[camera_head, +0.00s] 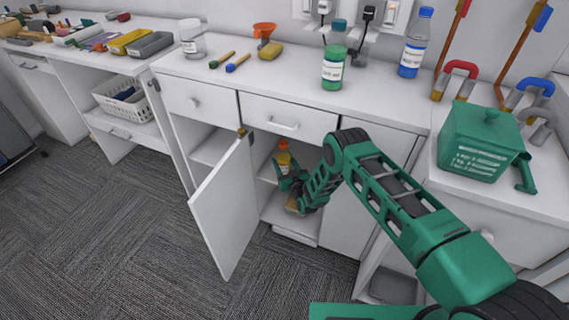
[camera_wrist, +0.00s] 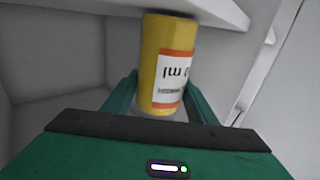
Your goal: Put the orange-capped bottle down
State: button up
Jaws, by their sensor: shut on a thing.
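The orange-capped bottle (camera_head: 283,157) has a yellow body and a white label. My gripper (camera_head: 290,183) is shut on it inside the open lower cabinet, in front of the shelf. In the wrist view the bottle (camera_wrist: 168,62) stands between my green fingers (camera_wrist: 158,95), its label edged in red. A white shelf board (camera_wrist: 205,12) crosses close to the bottle in that view. I cannot tell whether the bottle's base touches a surface; my gripper partly hides its lower part in the head view.
The cabinet door (camera_head: 226,207) stands open on the left. A green box (camera_head: 480,145) stands at right. The carpet floor (camera_head: 110,240) is clear.

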jog(key=shift+f, duration=0.1)
jog(key=o, duration=1.4)
jog(key=shift+o, duration=0.2)
jog(key=v, duration=1.2)
jog(key=shift+s+d, duration=0.1)
jog(key=shift+s, duration=0.05)
